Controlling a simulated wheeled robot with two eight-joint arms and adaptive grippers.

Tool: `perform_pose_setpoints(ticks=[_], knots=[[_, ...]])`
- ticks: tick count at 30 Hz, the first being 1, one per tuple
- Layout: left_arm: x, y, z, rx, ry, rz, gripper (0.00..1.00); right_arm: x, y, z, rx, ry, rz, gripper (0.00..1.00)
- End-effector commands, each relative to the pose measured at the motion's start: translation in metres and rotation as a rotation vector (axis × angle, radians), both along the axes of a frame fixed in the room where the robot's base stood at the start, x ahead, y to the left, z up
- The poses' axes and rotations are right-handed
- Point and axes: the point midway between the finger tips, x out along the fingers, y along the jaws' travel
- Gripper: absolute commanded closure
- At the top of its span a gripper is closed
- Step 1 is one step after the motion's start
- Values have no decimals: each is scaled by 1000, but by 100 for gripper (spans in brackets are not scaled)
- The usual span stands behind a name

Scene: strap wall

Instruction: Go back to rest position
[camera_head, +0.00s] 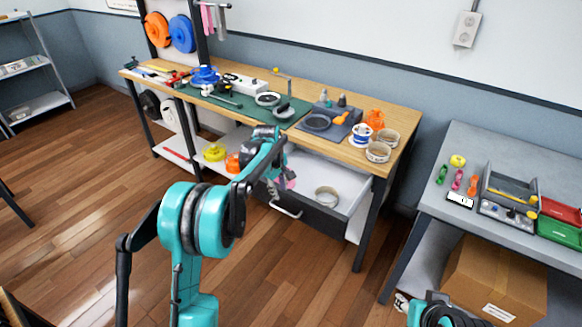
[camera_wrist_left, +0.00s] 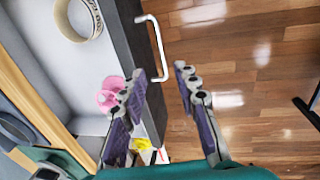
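My left gripper (camera_head: 275,188) hangs in front of the workbench, by the open drawer (camera_head: 350,180). In the left wrist view its two fingers (camera_wrist_left: 161,72) are spread apart with nothing between them. The drawer's metal handle (camera_wrist_left: 156,47) lies just beyond the fingertips, apart from them as far as I can tell. A pink object (camera_wrist_left: 108,94) shows beside one finger; whether it touches is unclear. My right arm (camera_head: 440,312) shows only at the bottom right edge, and its fingers cannot be made out clearly.
A beige ring (camera_head: 326,196) lies in the drawer. The wooden workbench top (camera_head: 345,153) holds tools, tape rolls and a green mat. A grey table (camera_head: 470,143) with bins stands at right, a cardboard box (camera_head: 495,280) below it. The wooden floor (camera_head: 310,260) in front is clear.

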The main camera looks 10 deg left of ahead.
Motion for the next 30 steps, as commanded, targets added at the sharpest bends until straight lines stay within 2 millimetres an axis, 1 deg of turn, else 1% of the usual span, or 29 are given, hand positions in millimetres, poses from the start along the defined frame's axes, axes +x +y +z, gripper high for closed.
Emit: perform_pose_setpoints(ticks=[3, 5, 8, 11, 12, 14, 15, 17, 18, 20, 21, 23, 24, 26, 27, 30], knots=[[0, 0, 1, 0, -1, -2, 69, 0, 0, 0, 0, 0, 0, 60], [-3, -1, 4, 3, -4, -11, 69, 0, 0, 0, 0, 0, 0, 60], [-16, -5, 21, 17, -26, -59, 69, 0, 0, 0, 0, 0, 0, 60], [-41, -11, 49, 46, -66, -152, 69, 0, 0, 0, 0, 0, 0, 60], [-54, -14, 60, 60, -84, -197, 69, 0, 0, 0, 0, 0, 0, 60], [-76, -18, 77, 86, -114, -270, 69, 0, 0, 0, 0, 0, 0, 60], [-90, -21, 86, 104, -135, -318, 69, 0, 0, 0, 0, 0, 0, 60], [-113, -25, 99, 132, -164, -390, 69, 0, 0, 0, 0, 0, 0, 60], [-128, -27, 106, 152, -183, -438, 69, 0, 0, 0, 0, 0, 0, 60], [-152, -31, 114, 183, -212, -510, 69, 0, 0, 0, 0, 0, 0, 60], [-168, -33, 118, 205, -230, -556, 69, 0, 0, 0, 0, 0, 0, 60], [-192, -36, 122, 239, -257, -626, 69, 0, 0, 0, 0, 0, 0, 60], [-208, -38, 123, 262, -273, -673, 69, 0, 0, 0, 0, 0, 0, 60], [-232, -40, 123, 297, -300, -742, 69, 0, 0, 0, 0, 0, 0, 60], [-247, -42, 121, 322, -317, -789, 69, 0, 0, 0, 0, 0, 0, 60], [-284, -45, 112, 385, -354, -900, 69, 0, 0, 0, 0, 0, 0, 60]])
